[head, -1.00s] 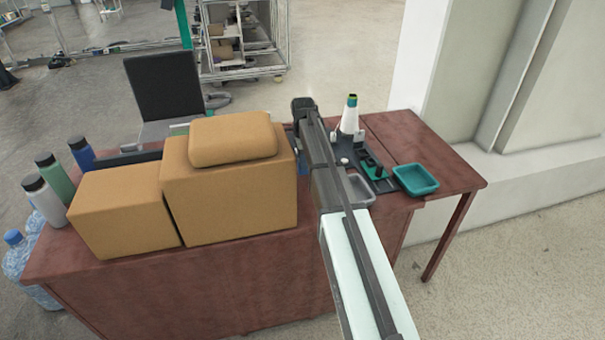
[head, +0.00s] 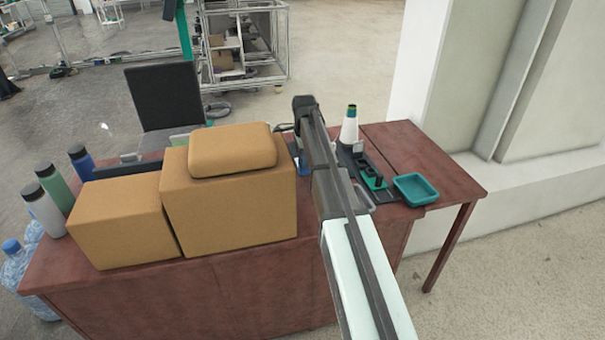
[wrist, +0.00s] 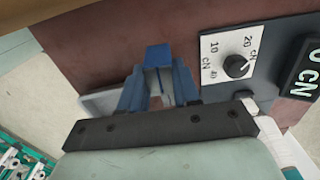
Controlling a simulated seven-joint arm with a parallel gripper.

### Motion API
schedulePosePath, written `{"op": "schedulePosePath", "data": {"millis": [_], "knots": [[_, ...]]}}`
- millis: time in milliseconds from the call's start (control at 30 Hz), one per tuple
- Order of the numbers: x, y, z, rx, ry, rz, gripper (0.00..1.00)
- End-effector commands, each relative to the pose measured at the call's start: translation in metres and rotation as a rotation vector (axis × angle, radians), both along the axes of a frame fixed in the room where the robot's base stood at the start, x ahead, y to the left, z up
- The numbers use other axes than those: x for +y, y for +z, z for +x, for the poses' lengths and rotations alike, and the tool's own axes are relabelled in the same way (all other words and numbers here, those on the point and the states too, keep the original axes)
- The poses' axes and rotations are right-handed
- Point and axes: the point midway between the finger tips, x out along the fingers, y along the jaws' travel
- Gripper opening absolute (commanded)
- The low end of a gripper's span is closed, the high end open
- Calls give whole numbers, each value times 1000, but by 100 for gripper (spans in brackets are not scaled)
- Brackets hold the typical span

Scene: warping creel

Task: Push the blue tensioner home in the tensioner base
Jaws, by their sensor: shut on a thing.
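In the wrist view my gripper (wrist: 158,92) is shut on a blue piece, which I take for the blue tensioner (wrist: 158,55). Its squared top stands out beyond the fingers, which are also blue. Its lower part is hidden between them. In the head view my arm covers most of the gripper, and only a small blue patch (head: 303,166) shows left of the arm. I cannot pick out the tensioner base for certain, or tell whether the tensioner touches it. A dark panel (wrist: 275,60) with a white dial plate and black knob (wrist: 236,66) lies right of the gripper.
A white cone (head: 349,128), a dark fixture with green parts (head: 376,181) and a teal tray (head: 416,189) stand right of my arm. A grey tray (head: 367,201) is mostly hidden. Cardboard boxes (head: 228,195) crowd the left. The table's right end (head: 437,160) is clear.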

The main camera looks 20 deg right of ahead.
Motion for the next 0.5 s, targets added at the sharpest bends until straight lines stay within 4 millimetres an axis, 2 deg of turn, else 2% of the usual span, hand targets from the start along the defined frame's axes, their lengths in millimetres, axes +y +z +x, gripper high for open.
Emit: {"op": "schedulePosePath", "data": {"millis": [167,500], "knots": [[-22,2,10,0,132,0,2],[-82,8,31,0,517,0,2]]}}
